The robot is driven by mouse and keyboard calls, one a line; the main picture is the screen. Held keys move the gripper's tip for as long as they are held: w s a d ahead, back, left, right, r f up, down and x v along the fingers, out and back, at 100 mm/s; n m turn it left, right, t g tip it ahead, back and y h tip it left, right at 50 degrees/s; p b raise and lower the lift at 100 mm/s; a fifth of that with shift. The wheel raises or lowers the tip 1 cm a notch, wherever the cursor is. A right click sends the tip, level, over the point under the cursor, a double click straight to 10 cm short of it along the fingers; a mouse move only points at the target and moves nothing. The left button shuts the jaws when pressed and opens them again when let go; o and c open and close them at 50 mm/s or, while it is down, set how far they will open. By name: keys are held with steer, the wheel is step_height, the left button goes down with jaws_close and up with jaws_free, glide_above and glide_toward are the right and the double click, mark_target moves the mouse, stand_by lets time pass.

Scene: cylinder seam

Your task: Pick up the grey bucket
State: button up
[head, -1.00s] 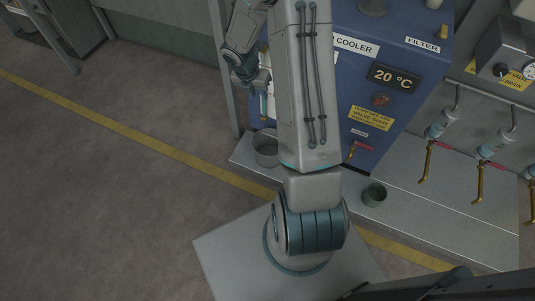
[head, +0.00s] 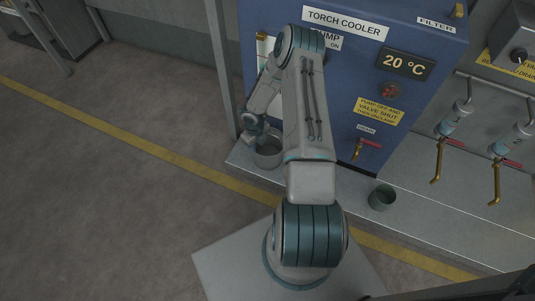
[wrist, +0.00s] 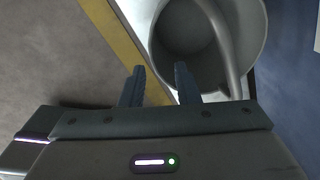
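The grey bucket (head: 268,156) stands on the metal ledge at the foot of the blue cooler, upright and open at the top. In the wrist view the bucket (wrist: 178,45) shows its dark inside, with its handle (wrist: 222,45) crossing over the opening. My gripper (wrist: 158,75) is open, with its two fingers apart and nothing visible between them. The fingertips show at the bucket's near rim in the wrist view; I cannot tell if they touch it. In the head view my gripper is beside and above the bucket, partly hidden by my wrist.
The blue torch cooler (head: 330,75) rises behind the ledge (head: 330,190). A smaller green-grey cup (head: 382,198) stands on the ledge to the right, below a red-handled drain valve (head: 366,144). Brass taps (head: 437,165) hang further right. Open floor (head: 100,190) lies left of the yellow line.

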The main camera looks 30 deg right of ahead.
mark_target(257, 156)
step_height(257, 156, down, 3)
steer(key=shift+b, duration=0.3)
steer(key=f, duration=0.1)
steer(key=f+b, duration=0.1)
steer(key=f, duration=0.1)
steer(key=f+b, duration=0.1)
steer(key=f, duration=0.1)
steer(key=shift+w+a+f, duration=0.15)
steer(key=shift+w+a, duration=0.05)
steer(key=shift+w, duration=0.05)
jaws_close()
stand_by(1.0)
